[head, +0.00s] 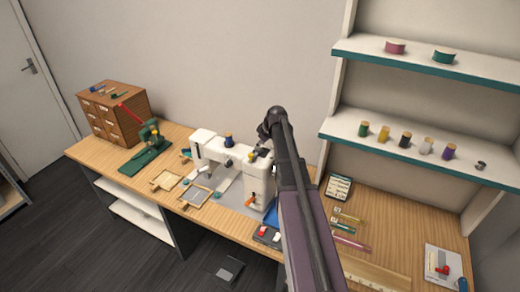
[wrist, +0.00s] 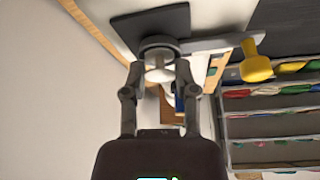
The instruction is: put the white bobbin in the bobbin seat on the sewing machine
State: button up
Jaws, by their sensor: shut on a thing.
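The white sewing machine (head: 213,150) stands on the wooden table in the head view. My gripper (head: 262,149) is over the right end of its top, partly hidden by my arm. In the wrist view my gripper (wrist: 160,68) is shut on the white bobbin (wrist: 160,74), seen between the fingers. A grey round part (wrist: 158,44) lies just past the bobbin, in front of a dark plate (wrist: 152,22). A yellow knob-like piece (wrist: 257,66) stands to the right. I cannot make out the bobbin seat clearly, nor whether the bobbin touches it.
A wall shelf (head: 425,150) with several spools is at the right. A green press (head: 148,150) and a wooden drawer box (head: 113,115) are at the left.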

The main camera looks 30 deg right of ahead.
aim_at(263, 151)
jog(key=shift+f, duration=0.1)
dwell(0.3)
jog(key=shift+s+f+b, duration=0.1)
jog(key=shift+f+b, duration=0.15)
jog(key=shift+b, duration=0.1)
jog(key=o, duration=0.6)
jog(key=shift+r, duration=0.1)
jog(key=shift+o, duration=0.5)
jog(key=p+v, duration=0.3)
jog(key=p, duration=0.1)
jog(key=shift+r, duration=0.4)
jog(key=p+v, duration=0.7)
jog(key=v, duration=0.1)
jog(key=shift+r+p, duration=0.2)
jog(key=shift+p, duration=0.15)
jog(key=shift+s, duration=0.15)
